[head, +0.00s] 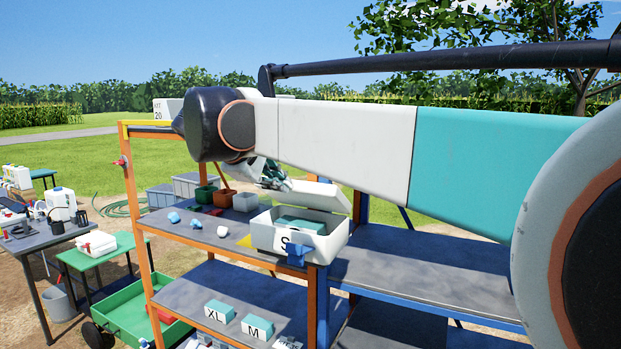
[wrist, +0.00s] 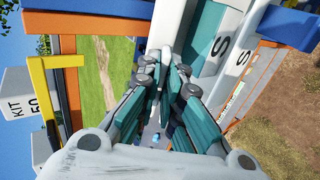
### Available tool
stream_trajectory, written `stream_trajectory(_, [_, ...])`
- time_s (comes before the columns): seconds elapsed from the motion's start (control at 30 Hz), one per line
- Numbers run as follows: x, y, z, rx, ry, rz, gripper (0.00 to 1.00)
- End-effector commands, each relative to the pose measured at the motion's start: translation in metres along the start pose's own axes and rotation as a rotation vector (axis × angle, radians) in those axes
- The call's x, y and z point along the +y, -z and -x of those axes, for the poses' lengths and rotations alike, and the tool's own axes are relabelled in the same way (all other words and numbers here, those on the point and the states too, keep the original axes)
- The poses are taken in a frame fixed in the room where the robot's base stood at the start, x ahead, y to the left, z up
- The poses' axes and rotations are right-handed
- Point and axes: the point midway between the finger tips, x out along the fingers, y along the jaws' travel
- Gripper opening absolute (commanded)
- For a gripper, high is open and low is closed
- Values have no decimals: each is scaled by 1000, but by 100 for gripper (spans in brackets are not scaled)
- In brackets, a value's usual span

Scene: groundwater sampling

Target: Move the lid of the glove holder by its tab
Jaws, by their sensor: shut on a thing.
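The glove holder (head: 285,238) is a white box marked "S" at the front of the shelf rack's upper shelf in the head view. Teal gloves (head: 302,224) show inside it. Its white lid (head: 318,196) stands raised and tilted behind the opening. My gripper (head: 274,178) is at the lid's left end, above the box, partly hidden by my arm. In the wrist view my gripper (wrist: 166,76) is shut at the end of the white lid (wrist: 170,22). The tab itself is hidden between the fingers. The holder (wrist: 233,58) is on the right there.
Small pots (head: 206,194) and a grey cup (head: 245,202) stand left of the holder. Glove boxes marked "XL" (head: 219,311) and "M" (head: 257,327) sit on the lower shelf. An orange post (head: 317,305) is close to the holder. The shelf right of it (head: 430,262) is clear.

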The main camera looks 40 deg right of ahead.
Motion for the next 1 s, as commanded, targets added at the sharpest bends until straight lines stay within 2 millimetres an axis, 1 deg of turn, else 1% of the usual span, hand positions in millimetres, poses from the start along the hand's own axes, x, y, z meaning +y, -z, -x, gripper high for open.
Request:
stream_trajectory(0.03, [-17,-1,-1,5,-43,4,0])
stream_trajectory(0.2, [-44,-1,-4,5,-203,3,0])
stream_trajectory(0.4, [-71,-2,-11,3,-373,1,0])
stream_trajectory(0.6, [-89,-3,-18,0,-504,1,0])
stream_trajectory(0.8, [-99,-3,-25,-2,-496,1,0])
stream_trajectory(1.0, [-104,-3,-28,-3,-494,0,0])
